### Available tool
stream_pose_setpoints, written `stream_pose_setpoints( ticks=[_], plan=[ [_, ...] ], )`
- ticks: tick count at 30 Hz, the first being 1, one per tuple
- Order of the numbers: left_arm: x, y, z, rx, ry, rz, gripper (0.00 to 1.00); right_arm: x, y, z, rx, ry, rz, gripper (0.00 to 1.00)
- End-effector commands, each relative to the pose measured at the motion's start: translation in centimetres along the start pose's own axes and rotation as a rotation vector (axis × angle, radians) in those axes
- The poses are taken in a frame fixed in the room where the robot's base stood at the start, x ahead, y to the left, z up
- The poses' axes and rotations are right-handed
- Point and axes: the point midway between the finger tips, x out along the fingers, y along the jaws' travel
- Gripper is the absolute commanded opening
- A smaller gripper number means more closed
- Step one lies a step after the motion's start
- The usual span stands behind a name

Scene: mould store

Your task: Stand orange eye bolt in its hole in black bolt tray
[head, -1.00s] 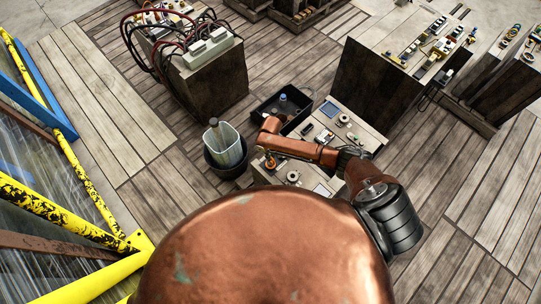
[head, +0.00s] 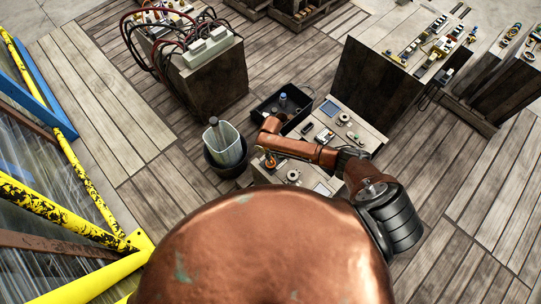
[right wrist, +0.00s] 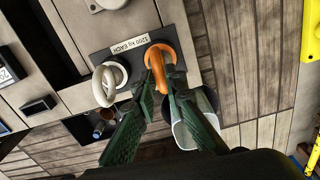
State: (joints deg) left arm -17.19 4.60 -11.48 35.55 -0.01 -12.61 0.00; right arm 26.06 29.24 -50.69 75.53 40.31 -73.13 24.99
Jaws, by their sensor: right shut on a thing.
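The orange eye bolt (right wrist: 171,47) is between the fingertips of my right gripper (right wrist: 160,82), which is shut on it. Its ring shows in the right wrist view, over the black bolt tray (right wrist: 104,61); its shank is hidden, so I cannot tell whether it is in a hole. A white eye bolt (right wrist: 98,86) stands at the tray's other end, beside a label reading 1200 kg EACH. In the head view my right gripper (head: 270,156) hangs over the near bench, with orange just showing below it. My left gripper is not in view.
A dark bin with a pale liner (head: 226,152) stands left of the bench. A black crate (head: 263,109) lies behind it. The bench (head: 369,137) carries several small parts. Yellow rails (head: 60,215) run along the left.

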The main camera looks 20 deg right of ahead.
Motion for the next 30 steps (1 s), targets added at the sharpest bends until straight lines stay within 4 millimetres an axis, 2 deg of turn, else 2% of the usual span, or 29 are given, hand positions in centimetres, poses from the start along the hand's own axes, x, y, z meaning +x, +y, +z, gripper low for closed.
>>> stream_pose_setpoints(
  ticks=[24, 25, 30],
  plan=[
    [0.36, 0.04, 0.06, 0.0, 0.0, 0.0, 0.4, 0.78, 0.01, -0.06, 0.0, 0.001, 0.0, 0.0],
    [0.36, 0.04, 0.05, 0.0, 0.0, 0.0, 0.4, 0.78, 0.01, -0.06, 0.0, 0.001, 0.0, 0.13],
    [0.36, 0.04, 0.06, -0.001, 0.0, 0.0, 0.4, 0.8, 0.01, -0.04, 0.0, 0.001, 0.0, 0.25]
  ],
)
